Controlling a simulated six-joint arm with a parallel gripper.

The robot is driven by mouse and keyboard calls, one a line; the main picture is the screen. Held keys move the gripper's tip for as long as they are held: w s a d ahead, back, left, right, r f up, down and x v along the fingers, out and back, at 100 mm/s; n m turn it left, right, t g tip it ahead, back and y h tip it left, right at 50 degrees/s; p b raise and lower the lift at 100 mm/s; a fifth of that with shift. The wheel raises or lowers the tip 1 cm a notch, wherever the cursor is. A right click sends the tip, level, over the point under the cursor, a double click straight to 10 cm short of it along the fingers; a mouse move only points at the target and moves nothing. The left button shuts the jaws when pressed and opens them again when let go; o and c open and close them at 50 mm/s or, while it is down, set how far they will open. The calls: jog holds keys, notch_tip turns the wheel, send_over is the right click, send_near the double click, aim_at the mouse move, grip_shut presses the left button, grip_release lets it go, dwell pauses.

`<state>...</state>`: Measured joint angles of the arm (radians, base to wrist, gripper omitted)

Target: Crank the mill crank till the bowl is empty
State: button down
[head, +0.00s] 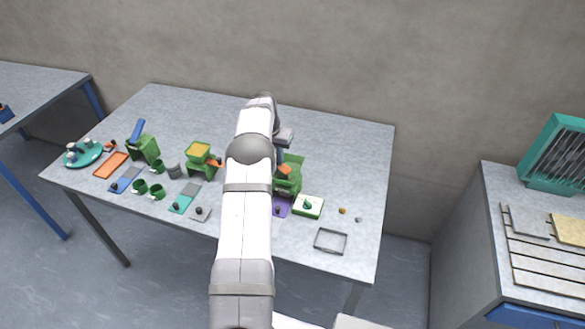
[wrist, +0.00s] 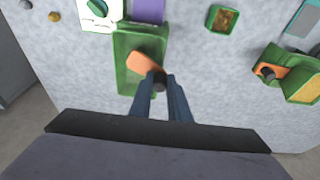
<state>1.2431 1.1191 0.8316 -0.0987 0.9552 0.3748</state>
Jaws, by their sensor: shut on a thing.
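My gripper (head: 281,161) reaches down over a green machine (head: 292,184) right of the table's middle. In the wrist view its dark blue fingers (wrist: 162,84) are shut on the dark knob (wrist: 160,75) at the end of an orange crank (wrist: 145,63). A small green square bowl (wrist: 222,19) holds brown stuff.
Green cups (head: 157,192), an orange tray (head: 111,165) and a teal plate (head: 84,155) fill the left side. The table's back right is clear.

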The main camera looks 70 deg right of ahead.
jog(key=c, duration=1.8)
grip_release()
jog(key=shift+o, duration=0.2)
jog(key=shift+d+r+p+v, duration=0.1)
jog(key=shift+d+p+v, duration=0.2)
jog(key=shift+p+v, duration=0.75)
jog(key=shift+d+r+p+v, duration=0.1)
jog(key=shift+d+p+v, duration=0.35)
jog(key=shift+v, duration=0.95)
jog(key=shift+d+p+v, duration=0.15)
jog(key=shift+p+v, duration=0.8)
jog(key=shift+v, duration=0.3)
